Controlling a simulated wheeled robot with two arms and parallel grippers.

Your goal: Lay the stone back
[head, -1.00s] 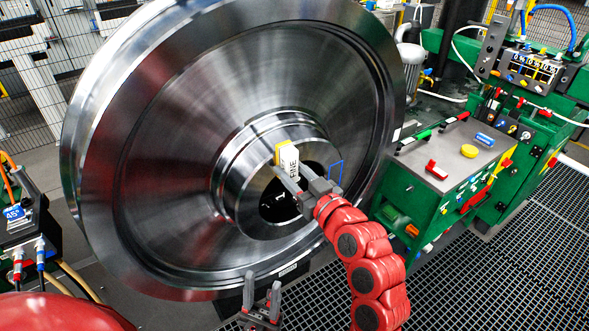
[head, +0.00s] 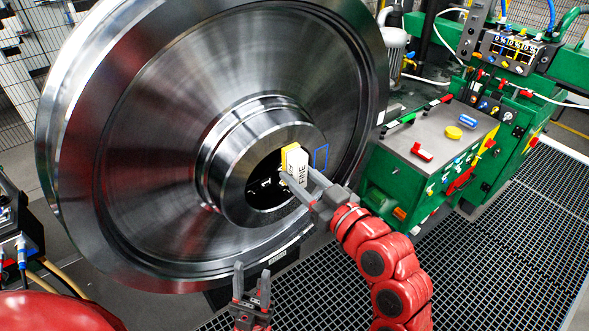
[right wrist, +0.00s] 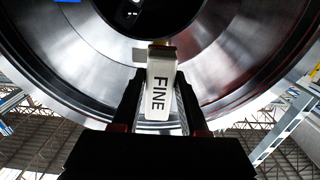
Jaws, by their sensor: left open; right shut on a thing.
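The stone (head: 297,166) is a white block marked FINE with a yellow part on its far side. My right gripper (head: 302,180) is shut on it and holds it in front of the wheel's hub. In the right wrist view the stone (right wrist: 160,88) sits upright between the fingers (right wrist: 158,105), lettering facing the camera. My left gripper (head: 252,285) is open and empty, low in front of the wheel. The large steel wheel (head: 150,130) stands upright, with a dark bore (head: 262,185) partly hidden by my right gripper and the stone. A blue outline (head: 321,157) shows right of the stone.
A green cabinet with a grey top (head: 432,140) stands at the right. Floor grating (head: 480,250) is open in front.

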